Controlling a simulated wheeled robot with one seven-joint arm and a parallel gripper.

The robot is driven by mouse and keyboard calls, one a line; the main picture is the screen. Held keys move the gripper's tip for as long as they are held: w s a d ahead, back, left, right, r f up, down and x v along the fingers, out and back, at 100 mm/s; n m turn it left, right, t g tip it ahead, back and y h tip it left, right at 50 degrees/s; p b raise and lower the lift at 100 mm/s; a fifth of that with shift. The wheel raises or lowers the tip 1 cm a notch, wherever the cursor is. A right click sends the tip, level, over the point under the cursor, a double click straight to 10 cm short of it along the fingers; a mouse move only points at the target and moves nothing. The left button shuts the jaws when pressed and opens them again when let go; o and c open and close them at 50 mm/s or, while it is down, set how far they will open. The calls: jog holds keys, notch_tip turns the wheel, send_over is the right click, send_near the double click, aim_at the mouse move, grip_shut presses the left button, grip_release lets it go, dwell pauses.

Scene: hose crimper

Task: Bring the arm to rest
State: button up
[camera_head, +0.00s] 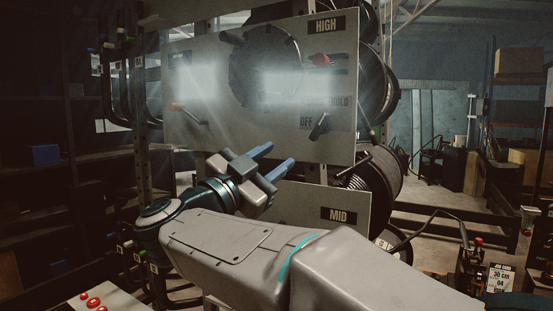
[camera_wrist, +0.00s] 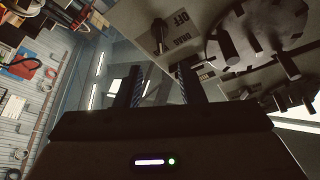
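My gripper (camera_head: 275,158) is raised in front of the lower part of the grey panel marked HIGH (camera_head: 210,45) in the head view. Its two blue fingers are apart with nothing between them. In the wrist view the gripper (camera_wrist: 160,88) also shows its two dark fingers spread and empty. The fingers look apart from these levers.
A lower panel marked MID (camera_head: 300,205) stands below the gripper. Hose reels (camera_head: 375,180) are behind the panels at the right. Dark shelving (camera_head: 70,130) fills the left. Red buttons (camera_head: 93,302) show at the bottom left. A sign (camera_head: 500,279) stands at the lower right.

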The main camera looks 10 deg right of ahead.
jog(key=w+a+f+n+t+y, duration=0.1)
jog(key=w+f+n+t+y, duration=0.15)
jog(key=n+y, duration=0.4)
jog(key=w+a+f+n+t+y, duration=0.2)
jog(key=w+n+t+y, duration=0.15)
jog(key=n+y, duration=0.35)
jog(key=s+d+f+n+g+y, duration=0.1)
jog(key=s+f+n+g+y, duration=0.15)
jog(key=f, duration=0.45)
jog(key=s+f+n+g+y, duration=0.1)
jog(key=f+g+y, duration=0.2)
jog(key=f, duration=0.3)
jog(key=s+d+f+g+h, duration=0.1)
jog(key=s+d+f+g, duration=0.3)
jog(key=s+f, duration=0.3)
jog(key=s+d+f+g+h, duration=0.1)
jog(key=s+d+f+g, duration=0.3)
jog(key=s+f, duration=0.3)
jog(key=s+d+f+m+g, duration=0.1)
jog(key=s+d+f+g, duration=0.3)
jog(key=s+f, duration=0.3)
jog(key=shift+f+h, duration=0.15)
jog(key=shift+h, duration=0.25)
